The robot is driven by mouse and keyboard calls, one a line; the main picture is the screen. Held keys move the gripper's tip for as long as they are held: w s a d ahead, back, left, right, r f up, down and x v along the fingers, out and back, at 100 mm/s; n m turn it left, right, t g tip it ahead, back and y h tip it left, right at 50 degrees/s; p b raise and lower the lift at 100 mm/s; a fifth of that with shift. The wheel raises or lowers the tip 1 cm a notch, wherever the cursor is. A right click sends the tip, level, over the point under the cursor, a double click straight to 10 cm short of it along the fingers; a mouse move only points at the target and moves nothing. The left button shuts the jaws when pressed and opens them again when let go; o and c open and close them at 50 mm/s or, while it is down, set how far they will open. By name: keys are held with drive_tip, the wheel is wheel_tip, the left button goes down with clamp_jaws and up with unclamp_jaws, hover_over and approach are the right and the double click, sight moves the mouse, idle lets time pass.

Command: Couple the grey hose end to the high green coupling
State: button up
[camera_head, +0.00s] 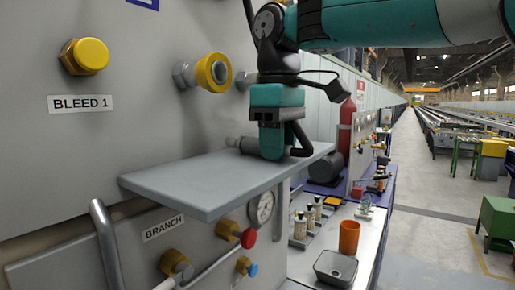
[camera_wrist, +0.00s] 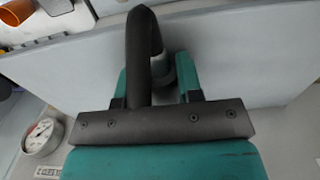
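The grey hose end (camera_head: 240,143) lies on a flat grey shelf (camera_head: 200,182). Part of it also shows between my fingers in the wrist view (camera_wrist: 161,70). A black hose (camera_wrist: 142,45) curves up beside it and across my gripper. My teal gripper (camera_head: 273,150) points down at the shelf, its fingers (camera_wrist: 155,80) apart on either side of the hose end. I see a gap between finger and hose end, though the black hose hides part of the left side. No green coupling is visible in either view.
A yellow-ringed coupling (camera_head: 213,72) sticks out of the wall above the shelf. A yellow cap (camera_head: 88,55) sits above the BLEED 1 label. Below the shelf are a gauge (camera_head: 262,208), valves with red and blue knobs, and a pipe handle. An orange cup (camera_head: 349,237) stands on a lower bench.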

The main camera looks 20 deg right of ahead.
drive_tip(key=c, duration=0.3)
drive_tip(key=shift+r, duration=0.15)
